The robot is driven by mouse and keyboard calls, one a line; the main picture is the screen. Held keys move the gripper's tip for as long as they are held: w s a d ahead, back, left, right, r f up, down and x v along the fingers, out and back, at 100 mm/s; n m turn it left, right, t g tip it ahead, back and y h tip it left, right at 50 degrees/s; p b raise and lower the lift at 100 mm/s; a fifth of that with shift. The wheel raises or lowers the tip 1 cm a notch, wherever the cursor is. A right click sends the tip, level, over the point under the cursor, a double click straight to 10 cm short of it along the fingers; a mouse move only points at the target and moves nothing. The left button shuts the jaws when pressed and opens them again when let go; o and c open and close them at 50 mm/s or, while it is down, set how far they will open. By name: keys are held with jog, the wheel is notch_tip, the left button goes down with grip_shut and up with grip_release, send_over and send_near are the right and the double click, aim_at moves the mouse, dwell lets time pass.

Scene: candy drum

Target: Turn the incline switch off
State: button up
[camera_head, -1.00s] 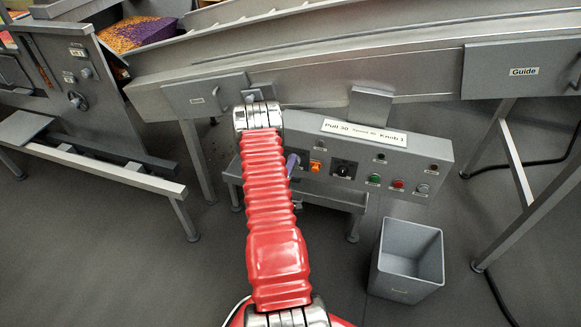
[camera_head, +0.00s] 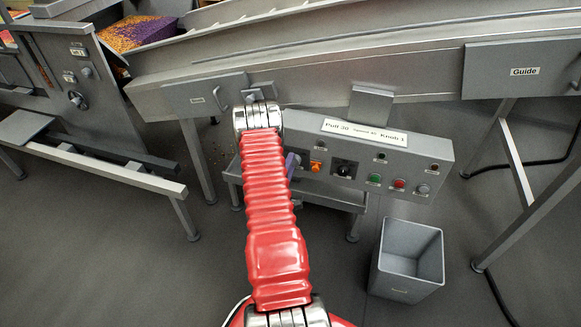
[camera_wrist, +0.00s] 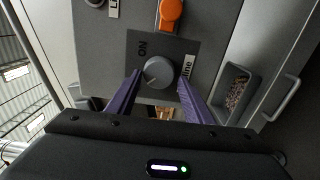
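The incline switch (camera_wrist: 157,73) is a round grey knob on a dark plate in the wrist view. "ON" is printed on its left and a partly covered label ending in "ine" on its right. A light mark shows at the knob's lower left. My gripper (camera_wrist: 160,80) is open, with one purple finger on each side of the knob; I cannot tell whether they touch it. In the head view one purple finger of my gripper (camera_head: 292,164) shows beside my red arm, which hides the switch on the grey control panel (camera_head: 420,160).
An orange switch (camera_wrist: 171,12) sits just above the knob in the wrist view; it also shows in the head view (camera_head: 316,167). Another dark knob (camera_head: 344,169) and several buttons lie further right. A grey bin (camera_head: 408,262) stands on the floor.

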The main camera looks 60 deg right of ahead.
jog(key=shift+o, duration=1.1)
jog(key=shift+s, duration=0.1)
jog(key=s+a, duration=0.2)
jog(key=a, duration=1.1)
jog(key=shift+a, duration=0.3)
